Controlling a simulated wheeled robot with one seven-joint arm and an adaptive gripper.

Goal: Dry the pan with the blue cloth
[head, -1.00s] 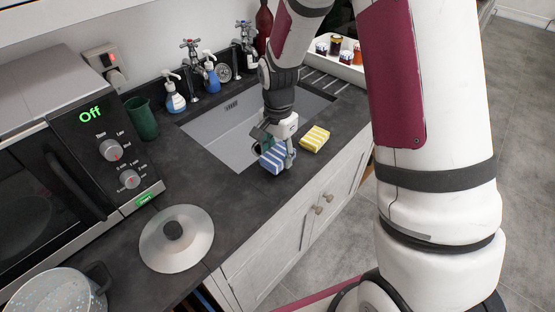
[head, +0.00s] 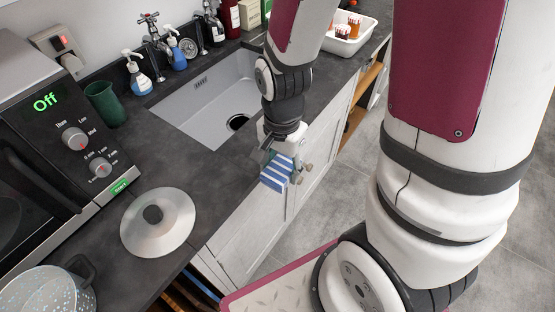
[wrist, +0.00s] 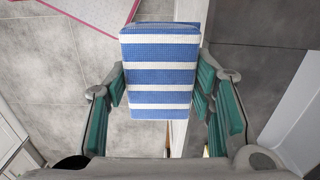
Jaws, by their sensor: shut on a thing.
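The blue cloth (head: 276,174), blue with white stripes and folded into a block, hangs from my gripper (head: 284,152). In the wrist view the cloth (wrist: 160,70) sits between the teal finger pads of my gripper (wrist: 160,92), which is shut on it. The cloth is held up by the counter's front edge, with floor below it. The pan (head: 48,292), pale with bluish spots inside and a dark handle, stands at the lower left on the counter, partly cut off by the frame. My gripper is well to the right of the pan.
A round metal lid (head: 172,237) with a black knob lies on the counter (head: 225,175) between pan and gripper. The microwave (head: 75,160) stands behind the pan. The sink (head: 190,115), soap bottles and a green cup (head: 104,104) are at the back. Cupboard knobs stick out below.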

